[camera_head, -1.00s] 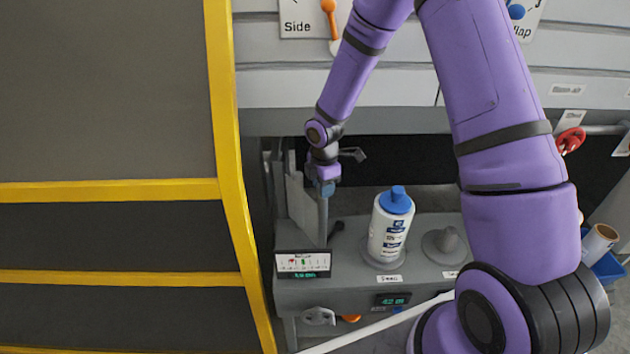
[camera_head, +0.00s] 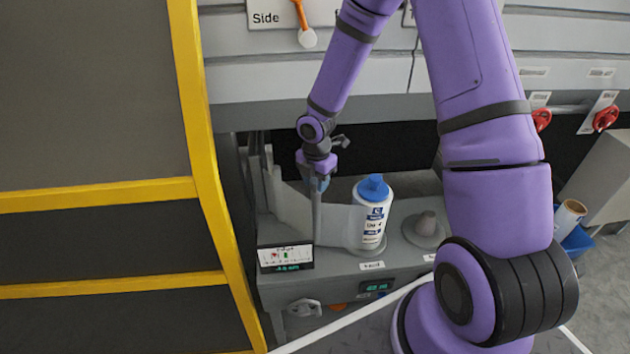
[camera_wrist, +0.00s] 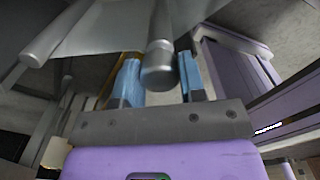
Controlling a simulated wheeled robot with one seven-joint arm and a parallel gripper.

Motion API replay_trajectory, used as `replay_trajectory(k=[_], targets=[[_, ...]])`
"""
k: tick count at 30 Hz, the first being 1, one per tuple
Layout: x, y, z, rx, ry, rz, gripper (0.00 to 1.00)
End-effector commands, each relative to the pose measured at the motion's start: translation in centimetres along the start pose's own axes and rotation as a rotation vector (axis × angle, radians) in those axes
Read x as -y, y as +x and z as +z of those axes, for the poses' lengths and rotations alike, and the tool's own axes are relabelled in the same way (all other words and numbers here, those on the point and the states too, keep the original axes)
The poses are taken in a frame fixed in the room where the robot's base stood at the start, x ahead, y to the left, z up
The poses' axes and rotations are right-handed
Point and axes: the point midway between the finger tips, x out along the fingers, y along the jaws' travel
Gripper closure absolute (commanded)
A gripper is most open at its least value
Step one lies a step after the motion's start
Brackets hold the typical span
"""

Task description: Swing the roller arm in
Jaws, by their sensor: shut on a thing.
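My gripper (camera_head: 317,183) points down at the labeller, left of a white bottle with a blue cap (camera_head: 371,212). It is shut on the upper end of a grey upright roller (camera_head: 317,220), which I take to be part of the roller arm. In the wrist view the blue fingertips (camera_wrist: 160,78) stand on either side of the grey cylinder (camera_wrist: 159,66). A pale grey web (camera_head: 343,224) runs past the roller to the bottle's left side. The bottle stands upright. The arm's pivot is hidden.
A small display panel (camera_head: 285,257) stands at the front left of the grey bench. A grey cone-shaped post (camera_head: 425,228) is right of the bottle. A yellow-framed guard (camera_head: 205,190) closes off the left. Red knobs (camera_head: 605,118) are at the right.

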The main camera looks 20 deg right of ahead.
Motion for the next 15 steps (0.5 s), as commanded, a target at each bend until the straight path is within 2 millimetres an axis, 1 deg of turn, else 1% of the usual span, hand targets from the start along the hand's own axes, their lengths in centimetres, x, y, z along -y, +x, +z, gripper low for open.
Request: replay_trajectory(k=[5, 6, 8, 9, 15], targets=[[0.14, -0.02, 0.19, 0.003, 0.002, -0.003, 1.0], [0.15, -0.02, 0.2, 0.003, 0.002, -0.003, 0.56], [0.14, -0.01, 0.18, 0.002, 0.002, -0.003, 0.42], [0.13, -0.01, 0.17, 0.002, 0.002, -0.003, 0.37], [0.1, 0.0, 0.11, 0.001, 0.002, -0.002, 0.37]])
